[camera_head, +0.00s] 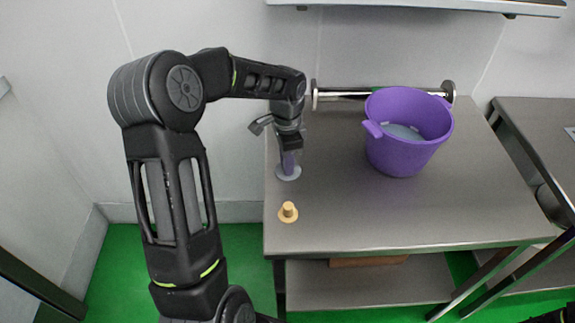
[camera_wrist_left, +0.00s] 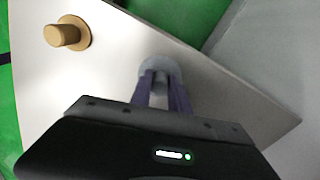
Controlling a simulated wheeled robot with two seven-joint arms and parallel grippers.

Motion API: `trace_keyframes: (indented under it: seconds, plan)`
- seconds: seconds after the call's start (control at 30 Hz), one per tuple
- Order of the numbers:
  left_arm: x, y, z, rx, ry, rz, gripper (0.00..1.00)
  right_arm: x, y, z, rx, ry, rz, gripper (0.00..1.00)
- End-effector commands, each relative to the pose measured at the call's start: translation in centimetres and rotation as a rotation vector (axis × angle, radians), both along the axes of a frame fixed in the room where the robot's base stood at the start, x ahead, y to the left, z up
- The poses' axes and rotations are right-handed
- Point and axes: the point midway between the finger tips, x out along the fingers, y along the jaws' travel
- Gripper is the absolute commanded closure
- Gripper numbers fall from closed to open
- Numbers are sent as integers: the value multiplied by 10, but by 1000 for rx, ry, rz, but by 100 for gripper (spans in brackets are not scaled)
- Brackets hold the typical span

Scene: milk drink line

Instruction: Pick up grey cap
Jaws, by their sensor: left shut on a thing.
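The grey cap (camera_head: 288,173) is on the steel table near its left edge, its round flange showing below my left gripper (camera_head: 288,160). In the left wrist view the grey cap (camera_wrist_left: 158,68) shows between and beyond the fingertips of my left gripper (camera_wrist_left: 161,80). The purple fingers are shut on the cap's upper part, which they partly hide. The flange appears at or very close to the tabletop; I cannot tell if it touches. My right gripper is not clearly in view.
A tan cap (camera_head: 288,212) stands on the table in front of the grey one, and shows in the left wrist view (camera_wrist_left: 67,34). A purple bucket (camera_head: 402,156) with pale contents stands to the right. A metal rail (camera_head: 340,95) runs behind. The table's front middle is clear.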

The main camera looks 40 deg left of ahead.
Motion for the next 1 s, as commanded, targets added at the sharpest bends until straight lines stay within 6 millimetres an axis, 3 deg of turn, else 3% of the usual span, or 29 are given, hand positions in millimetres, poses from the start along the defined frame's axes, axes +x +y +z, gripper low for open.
trace_keyframes:
  seconds: [0.23, 0.63, 1.0]
  plan:
    - [1, 0, 18, 2, -4, 0, 100, 0, 0, -3, 1, -1, 0, 67]
    - [1, 0, 89, 1, -4, 0, 100, 1, 1, -10, 2, -4, 1, 67]
    - [0, 0, 100, 0, 0, 0, 100, 1, 1, -10, 3, -4, 2, 67]
